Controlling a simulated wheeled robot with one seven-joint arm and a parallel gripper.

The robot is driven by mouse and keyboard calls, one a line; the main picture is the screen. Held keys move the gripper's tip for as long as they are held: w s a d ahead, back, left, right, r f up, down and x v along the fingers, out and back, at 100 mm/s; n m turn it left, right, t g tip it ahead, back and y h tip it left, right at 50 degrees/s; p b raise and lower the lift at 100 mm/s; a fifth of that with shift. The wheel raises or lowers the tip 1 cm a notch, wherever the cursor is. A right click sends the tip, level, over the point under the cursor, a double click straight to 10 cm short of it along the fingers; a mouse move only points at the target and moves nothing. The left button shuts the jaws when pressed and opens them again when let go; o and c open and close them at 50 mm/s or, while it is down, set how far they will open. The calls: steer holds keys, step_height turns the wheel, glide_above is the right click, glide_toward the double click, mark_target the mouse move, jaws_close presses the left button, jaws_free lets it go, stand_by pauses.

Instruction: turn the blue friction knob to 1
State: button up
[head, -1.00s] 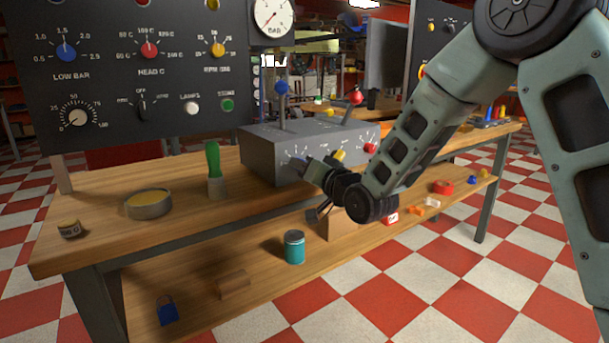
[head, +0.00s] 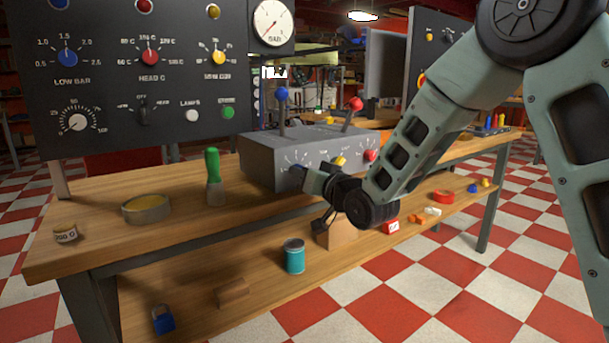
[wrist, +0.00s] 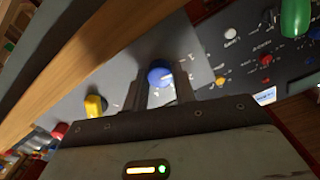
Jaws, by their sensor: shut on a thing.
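The blue friction knob (wrist: 158,72) is on the sloped front of a grey control box (head: 262,158). My gripper (wrist: 161,84) is shut on this knob, with one finger on each side of it in the wrist view. In the head view my gripper (head: 304,178) reaches the left part of the box's front and mostly covers the knob.
A yellow knob (head: 340,160) and a red knob (head: 370,155) sit to the right on the same front. Blue-topped (head: 282,93) and red-topped levers (head: 355,104) rise from the box. A green-handled brush (head: 213,175) and a round tin (head: 146,208) stand left on the bench.

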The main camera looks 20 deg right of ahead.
steer(key=o, duration=1)
steer(key=shift+s, duration=0.1)
steer(key=b+v, duration=1)
steer(key=v, duration=0.7)
steer(key=shift+s+b, duration=0.15)
steer(key=shift+b, duration=0.15)
